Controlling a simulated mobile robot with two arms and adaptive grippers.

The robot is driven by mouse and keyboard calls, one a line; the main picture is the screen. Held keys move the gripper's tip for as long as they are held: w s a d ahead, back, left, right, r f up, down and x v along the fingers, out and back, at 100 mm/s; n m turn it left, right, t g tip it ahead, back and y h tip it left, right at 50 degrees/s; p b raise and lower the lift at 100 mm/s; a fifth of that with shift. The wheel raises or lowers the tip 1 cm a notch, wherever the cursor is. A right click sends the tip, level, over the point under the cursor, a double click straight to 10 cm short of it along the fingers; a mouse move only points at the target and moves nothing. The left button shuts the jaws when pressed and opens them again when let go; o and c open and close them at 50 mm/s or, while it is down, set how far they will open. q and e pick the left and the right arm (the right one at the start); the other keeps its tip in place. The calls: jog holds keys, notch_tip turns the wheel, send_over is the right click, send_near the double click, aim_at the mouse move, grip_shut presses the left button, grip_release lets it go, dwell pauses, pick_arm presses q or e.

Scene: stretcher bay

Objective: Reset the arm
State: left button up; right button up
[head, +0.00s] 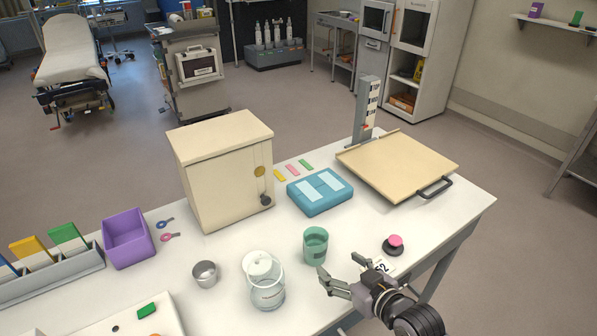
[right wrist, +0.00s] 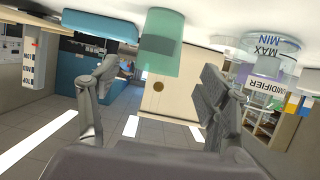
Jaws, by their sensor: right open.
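My right gripper (head: 340,268) is in the head view at the lower right, over the front part of the white table (head: 220,247). Its two fingers are apart with nothing between them. A green cup (head: 316,247) stands upright on the table just beyond the fingertips. In the right wrist view, which is upside down, the open fingers (right wrist: 155,85) show on either side and the green cup (right wrist: 162,45) lies ahead between them, apart from them. I cannot see my left arm or left gripper.
A clear jar (head: 267,294) and a metal cup (head: 206,275) stand left of the green cup. A pink-topped black knob (head: 394,244) sits to the right. Behind are a blue case (head: 320,205), a cream cabinet (head: 225,185) and a tan board (head: 405,160) with a handle.

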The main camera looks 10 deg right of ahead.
jog(key=s+f+g, duration=0.1)
jog(key=s, duration=0.2)
jog(key=s+a+f+g+h, duration=0.1)
jog(key=s+f+g, duration=0.1)
jog(key=s, duration=0.1)
jog(key=s+f+g, duration=0.1)
jog(key=s+f, duration=0.1)
jog(key=s, duration=0.1)
jog(key=shift+s+a+h, duration=0.25)
jog(key=shift+h, duration=0.05)
jog(key=s+d+f+m+g+h, duration=0.2)
jog(key=s+g, duration=0.3)
jog(key=s, duration=0.8)
notch_tip(320, 180, down, 28)
jog(key=s+g+b, duration=0.1)
jog(key=g, duration=0.1)
jog(key=s+d+f+b, duration=0.1)
jog(key=s+d+f, duration=0.1)
jog(key=s+f, duration=1.4)
jog(key=shift+s+d+f+n+g, duration=0.2)
jog(key=shift+s+d+n+g, duration=0.1)
jog(key=shift+s+n+g, duration=0.1)
